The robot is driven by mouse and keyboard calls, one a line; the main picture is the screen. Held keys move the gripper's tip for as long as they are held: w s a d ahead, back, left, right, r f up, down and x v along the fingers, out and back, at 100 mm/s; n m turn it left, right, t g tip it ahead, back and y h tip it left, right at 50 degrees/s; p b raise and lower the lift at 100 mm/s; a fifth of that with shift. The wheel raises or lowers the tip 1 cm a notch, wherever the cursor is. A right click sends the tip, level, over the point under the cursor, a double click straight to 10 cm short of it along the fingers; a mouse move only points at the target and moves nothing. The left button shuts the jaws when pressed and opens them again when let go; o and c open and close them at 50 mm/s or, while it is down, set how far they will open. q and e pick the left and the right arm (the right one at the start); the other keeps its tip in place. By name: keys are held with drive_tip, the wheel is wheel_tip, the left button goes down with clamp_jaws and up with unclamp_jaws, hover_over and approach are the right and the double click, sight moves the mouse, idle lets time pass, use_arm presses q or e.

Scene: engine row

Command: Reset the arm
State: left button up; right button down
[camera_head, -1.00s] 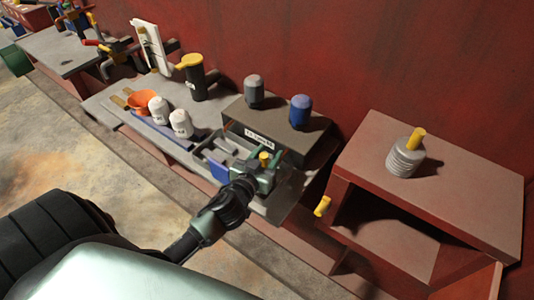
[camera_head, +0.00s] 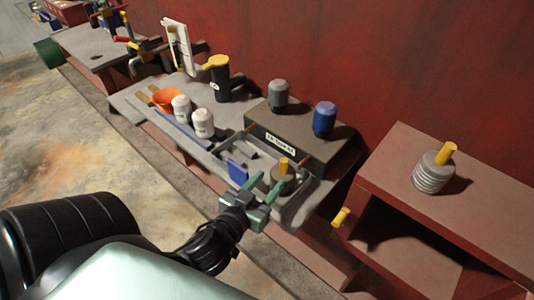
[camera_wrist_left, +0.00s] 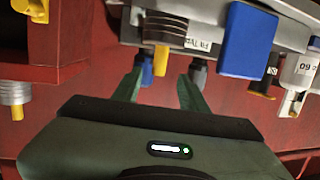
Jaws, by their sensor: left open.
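My left gripper (camera_head: 258,182) is open and empty. Its two green fingers point toward the front of the grey workbench, just short of a dark round part with a yellow peg (camera_head: 283,163) in the tray. The fingers (camera_wrist_left: 160,90) also show in the left wrist view, spread apart with nothing between them. That view looks upside down, with the yellow peg (camera_wrist_left: 161,60) near the finger gap. A gap separates the gripper from the peg in the head view. My left arm reaches in from the lower left. My right gripper is not in view.
The grey bench (camera_head: 130,95) holds an orange funnel (camera_head: 167,99), white bottles (camera_head: 203,122), a black bottle with a yellow top (camera_head: 217,75) and a blue-topped part (camera_head: 325,118). A red shelf (camera_head: 485,210) stands at right. Floor in front at left is clear.

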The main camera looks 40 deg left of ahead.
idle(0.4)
use_arm(q)
drive_tip(key=s+d+f+m+g+h, duration=0.1)
drive_tip(key=s+d+f+m+g, duration=0.1)
drive_tip(key=s+d+f+g, duration=0.35)
drive_tip(key=s+d+f+m+g+h, duration=0.1)
drive_tip(key=s+d+f+m+g, duration=0.1)
drive_tip(key=s+f+g, duration=0.55)
drive_tip(key=s+f, duration=0.1)
drive_tip(key=f, duration=1)
drive_tip(key=s+f, duration=0.2)
drive_tip(key=f, duration=1)
drive_tip(key=s+a+f+g, duration=0.1)
drive_tip(key=s+a+f, duration=0.2)
drive_tip(key=s+f, duration=1.3)
drive_tip(key=shift+s+f+g, duration=0.2)
drive_tip(key=shift+s+g, duration=0.1)
drive_tip(key=shift+s, duration=0.25)
